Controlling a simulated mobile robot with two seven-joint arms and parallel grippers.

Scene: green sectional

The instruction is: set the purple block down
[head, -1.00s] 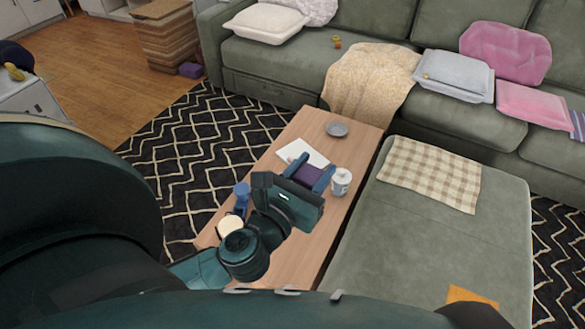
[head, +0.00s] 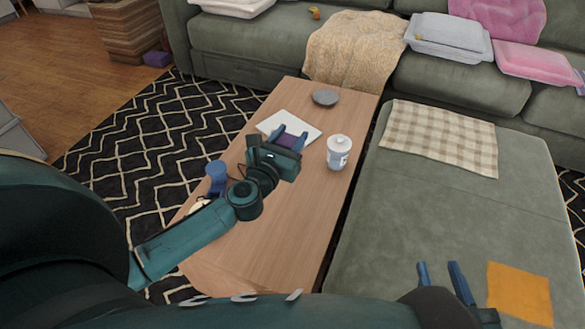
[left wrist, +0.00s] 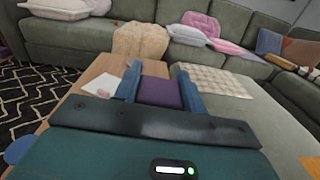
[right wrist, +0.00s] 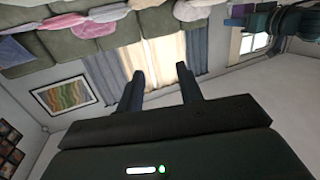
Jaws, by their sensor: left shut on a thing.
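The purple block (head: 287,141) is between the blue fingers of my left gripper (head: 290,135), which is shut on it. In the head view they are over the wooden coffee table (head: 268,230), by the white sheet-like item (head: 303,125). The block also shows between the fingers in the left wrist view (left wrist: 160,92). I cannot tell whether its underside touches anything. My right gripper (head: 440,272) is open and empty, over the right part of the sectional. It also shows open in the right wrist view (right wrist: 163,92).
An orange cloth (head: 519,294) lies on the green sectional (head: 450,215).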

